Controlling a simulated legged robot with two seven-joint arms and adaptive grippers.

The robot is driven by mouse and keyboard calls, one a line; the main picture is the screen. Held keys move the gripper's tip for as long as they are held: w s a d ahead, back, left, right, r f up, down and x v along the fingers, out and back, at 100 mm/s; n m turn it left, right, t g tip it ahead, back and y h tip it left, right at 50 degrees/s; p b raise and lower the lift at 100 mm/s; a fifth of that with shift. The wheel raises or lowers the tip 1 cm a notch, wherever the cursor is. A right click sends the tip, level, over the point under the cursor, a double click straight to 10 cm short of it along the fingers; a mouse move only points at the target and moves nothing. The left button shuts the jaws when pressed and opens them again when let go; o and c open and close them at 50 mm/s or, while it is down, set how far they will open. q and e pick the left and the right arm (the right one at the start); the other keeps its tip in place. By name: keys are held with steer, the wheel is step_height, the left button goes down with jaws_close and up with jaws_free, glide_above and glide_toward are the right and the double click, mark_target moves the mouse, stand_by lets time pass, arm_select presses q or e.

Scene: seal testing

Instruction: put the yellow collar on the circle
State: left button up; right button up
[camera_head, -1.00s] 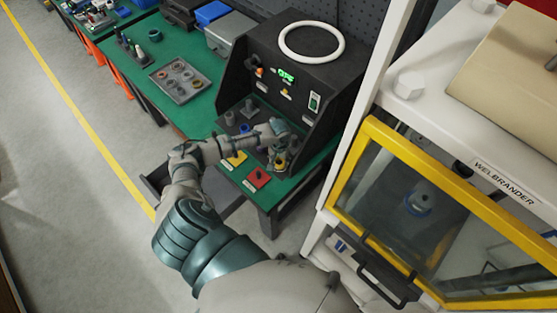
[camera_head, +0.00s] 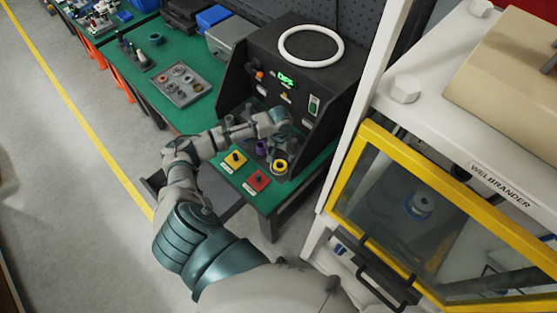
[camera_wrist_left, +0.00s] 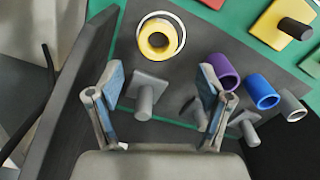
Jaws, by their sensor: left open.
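The yellow collar (camera_head: 280,166) stands on the dark base of the test rig. In the left wrist view the yellow collar (camera_wrist_left: 157,42) sits on the white circle (camera_wrist_left: 181,29), whose line shows around it. The collar lies a little off the circle's centre, toward my gripper. My left gripper (camera_wrist_left: 160,76) is open, with nothing between its fingers. Beyond its fingertips and apart from them is the collar. In the head view my left gripper (camera_head: 282,122) is over the rig, behind the collar. My right gripper is not in view.
Purple (camera_wrist_left: 221,70), blue (camera_wrist_left: 262,92) and grey (camera_wrist_left: 291,106) collars stand in a row beside grey posts (camera_wrist_left: 148,92). Yellow (camera_head: 234,159) and red (camera_head: 257,180) pads lie on the green bench. The rig's black panel (camera_head: 318,80) rises behind. A yellow-framed machine (camera_head: 370,140) stands at right.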

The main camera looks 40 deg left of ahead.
arm_select(q)
steer(key=r, duration=0.4)
steer(key=shift+a, duration=0.2)
steer(key=shift+a+f, duration=0.1)
steer(key=shift+d, duration=0.25)
